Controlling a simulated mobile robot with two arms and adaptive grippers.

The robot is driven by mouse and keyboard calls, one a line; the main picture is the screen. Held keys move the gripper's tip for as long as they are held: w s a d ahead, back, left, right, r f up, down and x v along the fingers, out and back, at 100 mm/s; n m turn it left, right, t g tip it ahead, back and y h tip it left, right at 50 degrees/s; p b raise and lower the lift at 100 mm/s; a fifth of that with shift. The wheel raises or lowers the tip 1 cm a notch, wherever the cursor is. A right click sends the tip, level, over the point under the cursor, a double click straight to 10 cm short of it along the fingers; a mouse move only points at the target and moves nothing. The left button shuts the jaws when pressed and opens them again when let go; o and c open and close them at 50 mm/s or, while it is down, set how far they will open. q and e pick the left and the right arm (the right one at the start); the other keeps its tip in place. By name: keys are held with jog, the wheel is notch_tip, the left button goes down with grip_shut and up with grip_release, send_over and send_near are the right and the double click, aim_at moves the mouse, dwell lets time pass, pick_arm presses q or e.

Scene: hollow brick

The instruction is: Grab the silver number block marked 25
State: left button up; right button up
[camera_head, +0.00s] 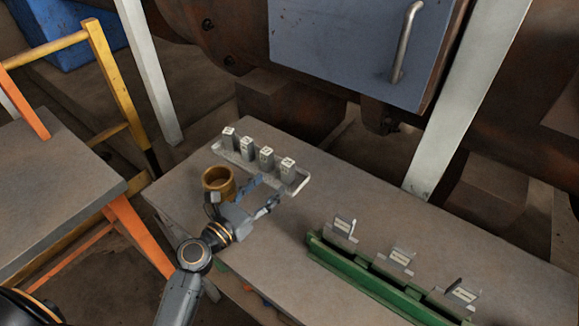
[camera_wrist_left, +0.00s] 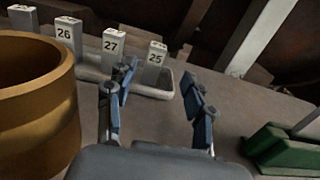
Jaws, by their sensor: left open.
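The silver block marked 25 (camera_wrist_left: 154,64) stands upright at the right end of a light grey tray (camera_wrist_left: 150,91). In the head view it appears to be the rightmost block (camera_head: 288,172); its number is too small to read there. Blocks marked 27 (camera_wrist_left: 111,47) and 26 (camera_wrist_left: 68,40) stand to its left, with another partly cut off at the edge. My left gripper (camera_head: 265,190) is open and empty, on the near side of the tray. In the left wrist view, block 25 shows between its fingers, beyond the fingertips and apart from them. My right gripper is not seen.
A brass-coloured cup (camera_head: 218,181) stands just left of my left gripper. A green rack (camera_head: 365,277) with several silver holders is at the table's right. Bare tabletop (camera_head: 335,190) lies between tray and rack. A blue-grey panel (camera_head: 350,45) rises behind.

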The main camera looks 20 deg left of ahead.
aim_at(285, 170)
pick_arm(q)
jog(key=x, duration=0.4)
jog(key=shift+w+f, duration=0.1)
jog(key=shift+w, duration=0.05)
jog(key=shift+w+d, duration=0.15)
jog(key=shift+w, duration=0.3)
jog(key=x, duration=0.3)
jog(key=shift+w+f+p, duration=0.3)
jog(key=shift+w+f, duration=0.05)
jog(key=shift+w+d, duration=0.15)
jog(key=shift+w, duration=0.3)
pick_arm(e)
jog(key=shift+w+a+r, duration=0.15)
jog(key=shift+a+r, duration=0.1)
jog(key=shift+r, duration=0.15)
pick_arm(q)
jog(key=shift+s, duration=0.1)
grip_shut()
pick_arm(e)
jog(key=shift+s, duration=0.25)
